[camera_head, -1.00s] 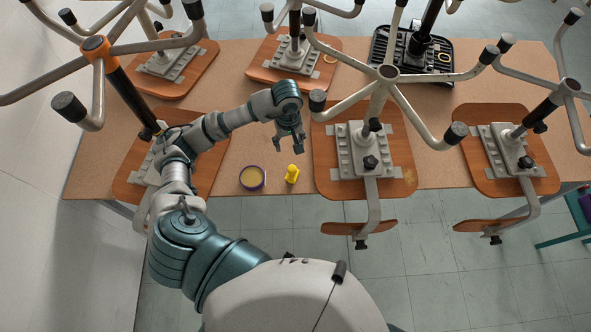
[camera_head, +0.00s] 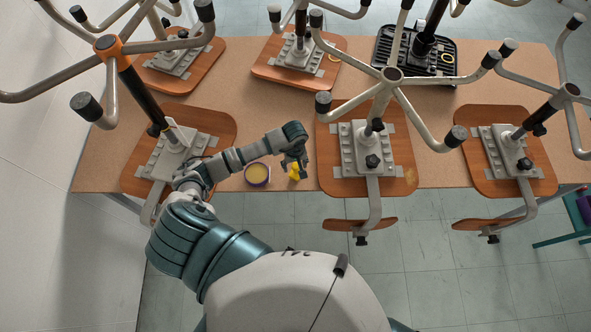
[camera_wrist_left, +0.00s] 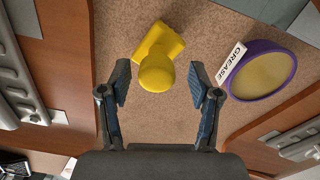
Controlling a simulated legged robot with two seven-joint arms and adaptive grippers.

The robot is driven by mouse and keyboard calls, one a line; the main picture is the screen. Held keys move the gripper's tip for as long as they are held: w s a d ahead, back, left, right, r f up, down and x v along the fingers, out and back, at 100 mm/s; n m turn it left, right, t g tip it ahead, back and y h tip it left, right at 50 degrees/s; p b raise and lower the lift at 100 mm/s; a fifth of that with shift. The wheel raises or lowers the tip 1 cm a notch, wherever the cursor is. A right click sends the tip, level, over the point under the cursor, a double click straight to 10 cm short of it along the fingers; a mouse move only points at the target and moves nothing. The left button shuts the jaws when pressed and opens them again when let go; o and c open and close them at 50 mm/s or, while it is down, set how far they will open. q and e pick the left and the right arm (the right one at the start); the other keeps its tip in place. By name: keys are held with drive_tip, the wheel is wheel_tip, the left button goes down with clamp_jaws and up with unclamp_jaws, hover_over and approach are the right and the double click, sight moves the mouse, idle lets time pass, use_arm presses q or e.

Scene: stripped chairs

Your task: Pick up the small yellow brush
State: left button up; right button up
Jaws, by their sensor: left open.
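The small yellow brush (camera_head: 294,173) lies on the brown table near its front edge, partly hidden by my left gripper (camera_head: 294,164) in the head view. In the left wrist view the brush (camera_wrist_left: 157,62) shows a rounded knob and a blocky end. My left gripper (camera_wrist_left: 162,84) is open and empty. Its two fingers stand apart, with the brush's knob between and just beyond their tips. I cannot tell the exact height gap. My right gripper is not in view.
A purple-rimmed grease tin (camera_head: 257,174) sits just left of the brush. An upturned chair (camera_head: 367,165) stands close on the right and another (camera_head: 180,150) on the left, with metal legs sticking up. More chairs stand behind on the table (camera_head: 260,110).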

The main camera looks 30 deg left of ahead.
use_arm(q)
drive_tip(key=shift+a+f, duration=0.15)
drive_tip(key=shift+f, duration=0.35)
drive_tip(key=shift+d+r, duration=0.1)
drive_tip(key=shift+d, duration=0.35)
drive_tip(key=c, duration=0.5)
drive_tip(key=shift+d, duration=0.2)
clamp_jaws()
drive_tip(key=shift+a, duration=0.35)
drive_tip(key=shift+a+r, duration=0.2)
drive_tip(key=shift+r, duration=0.4)
wheel_tip(320, 180, up, 2)
drive_tip(key=shift+d+r+b, duration=0.1)
drive_tip(key=shift+r+b, duration=0.1)
drive_tip(key=shift+b, duration=0.35)
drive_tip(key=s+r+b, duration=0.1)
drive_tip(key=s+b, duration=0.2)
drive_tip(key=s, duration=1.3)
drive_tip(key=shift+a+r, duration=0.2)
drive_tip(key=shift+a, duration=0.25)
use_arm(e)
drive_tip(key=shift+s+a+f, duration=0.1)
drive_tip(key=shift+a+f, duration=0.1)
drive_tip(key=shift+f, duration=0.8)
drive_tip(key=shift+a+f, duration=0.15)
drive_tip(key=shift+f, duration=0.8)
